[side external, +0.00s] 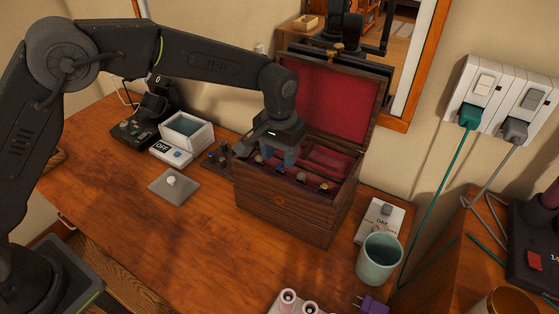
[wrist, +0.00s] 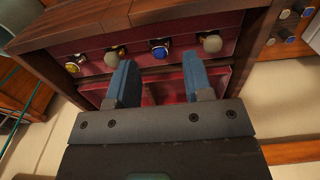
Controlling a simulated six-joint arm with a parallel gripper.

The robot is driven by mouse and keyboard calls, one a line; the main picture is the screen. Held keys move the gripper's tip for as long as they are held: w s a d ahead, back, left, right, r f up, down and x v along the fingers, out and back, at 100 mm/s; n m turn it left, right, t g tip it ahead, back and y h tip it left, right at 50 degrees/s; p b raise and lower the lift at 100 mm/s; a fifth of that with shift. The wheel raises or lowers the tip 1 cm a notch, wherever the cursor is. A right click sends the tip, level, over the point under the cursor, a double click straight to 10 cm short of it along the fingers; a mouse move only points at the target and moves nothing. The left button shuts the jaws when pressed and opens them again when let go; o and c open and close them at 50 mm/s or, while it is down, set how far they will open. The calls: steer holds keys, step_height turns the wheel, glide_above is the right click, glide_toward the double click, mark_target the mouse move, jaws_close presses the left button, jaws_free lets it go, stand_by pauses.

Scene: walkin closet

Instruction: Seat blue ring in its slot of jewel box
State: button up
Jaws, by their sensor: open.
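The jewel box (side external: 283,216) is dark wood with a red-lined lid standing open. A row along its front inside holds rings and olive knobs. In the wrist view, a silver ring with a blue face, the blue ring (wrist: 160,48), sits in that row between two olive knobs (wrist: 115,56); a yellow-faced ring (wrist: 74,66) is at the row's left end. My gripper (side external: 283,162) is over the open box, its blue fingers apart with nothing between them. In the wrist view, the fingers (wrist: 162,84) frame the blue ring, which appears clear of both. The side view hides it behind my gripper.
A small wooden stand (side external: 217,158) with knobs and blue pieces is left of the box. A grey plate with a white knob (side external: 171,182), a white open box (side external: 188,131), a green cup (side external: 379,259) and a switch box (side external: 381,220) surround it.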

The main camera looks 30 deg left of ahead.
step_height(320, 180, up, 11)
stand_by(0.3)
steer(key=shift+r, duration=0.1)
steer(key=s+a+r+t, duration=0.3)
steer(key=s+a+r, duration=0.6)
steer(key=s+a, duration=0.35)
steer(key=s+a+f+t, duration=0.1)
steer(key=s+a+f, duration=0.1)
steer(key=s, duration=0.5)
steer(key=s+a+f+t, duration=0.1)
steer(key=s+a+f, duration=0.1)
steer(key=s, duration=0.6)
steer(key=shift+s+a+f+t, duration=0.3)
steer(key=shift+a, duration=0.15)
stand_by(0.4)
